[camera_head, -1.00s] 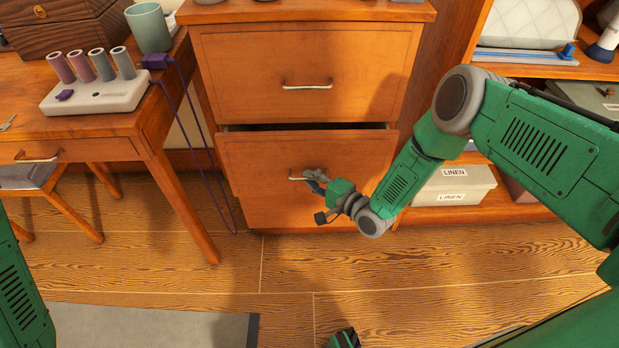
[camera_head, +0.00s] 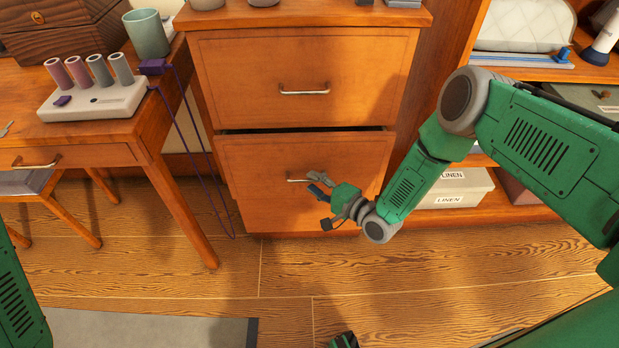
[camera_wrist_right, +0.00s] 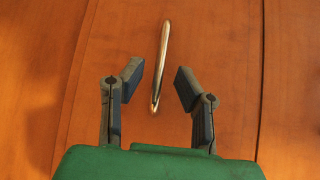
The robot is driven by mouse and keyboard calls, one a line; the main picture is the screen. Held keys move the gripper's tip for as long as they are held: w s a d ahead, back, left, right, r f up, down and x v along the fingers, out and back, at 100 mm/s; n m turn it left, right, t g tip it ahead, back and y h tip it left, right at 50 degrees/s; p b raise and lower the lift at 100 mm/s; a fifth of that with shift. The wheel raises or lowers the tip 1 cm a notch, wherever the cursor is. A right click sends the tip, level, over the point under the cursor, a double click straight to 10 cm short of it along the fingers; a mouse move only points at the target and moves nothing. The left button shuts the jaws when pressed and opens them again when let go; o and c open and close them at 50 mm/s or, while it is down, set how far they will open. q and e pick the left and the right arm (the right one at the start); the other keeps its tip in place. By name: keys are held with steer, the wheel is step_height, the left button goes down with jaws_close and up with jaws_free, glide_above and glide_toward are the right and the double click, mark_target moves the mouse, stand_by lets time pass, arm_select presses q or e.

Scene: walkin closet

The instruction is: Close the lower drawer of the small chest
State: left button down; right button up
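The small chest (camera_head: 310,22) is orange-brown wood with two drawers. Its upper drawer (camera_head: 250,65) looks flush. The lower drawer (camera_head: 255,180) stands slightly out, with a narrow dark gap above its front. A metal handle (camera_head: 295,180) is on its front, partly hidden by my right gripper. My right gripper (camera_head: 318,184) is at the handle, in front of the drawer. In the right wrist view the gripper (camera_wrist_right: 158,76) is open, with one finger on each side of the handle (camera_wrist_right: 162,55); the fingertips look apart from it. My left gripper is out of view.
Shelves with linen boxes (camera_head: 455,188) are on the right. The floor in front is clear.

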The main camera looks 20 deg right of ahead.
steer(key=p+v, duration=0.4)
steer(key=v, duration=0.9)
steer(key=shift+p, duration=0.3)
stand_by(0.4)
steer(key=shift+s, duration=0.1)
stand_by(0.4)
steer(key=v, duration=1.2)
steer(key=shift+f, duration=0.1)
